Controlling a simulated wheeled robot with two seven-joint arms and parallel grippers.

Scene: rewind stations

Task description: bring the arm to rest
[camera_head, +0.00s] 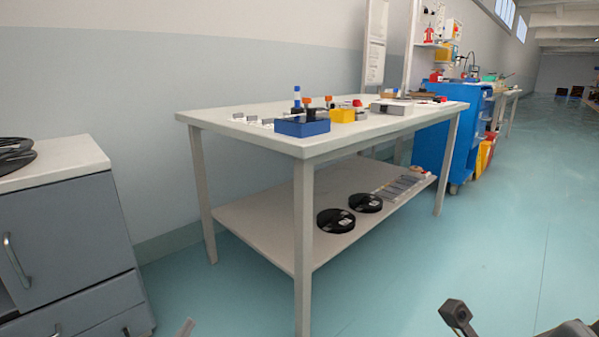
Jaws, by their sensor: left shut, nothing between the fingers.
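My left gripper (186,327) shows only as a small pale tip at the bottom edge, left of centre. It is shut and empty, over the floor between the grey cabinet and the table. The rest of my left arm is out of the picture. Dark parts of my own body show at the bottom right. I do not make out my right gripper there.
A grey cabinet (70,225) with black reels (14,158) stands at the left. A white table (270,142) carries a blue bin (302,127) and a yellow bin (342,116); black reels (336,221) lie on its lower shelf. A blue cart (436,145) stands behind. Floor is clear at right.

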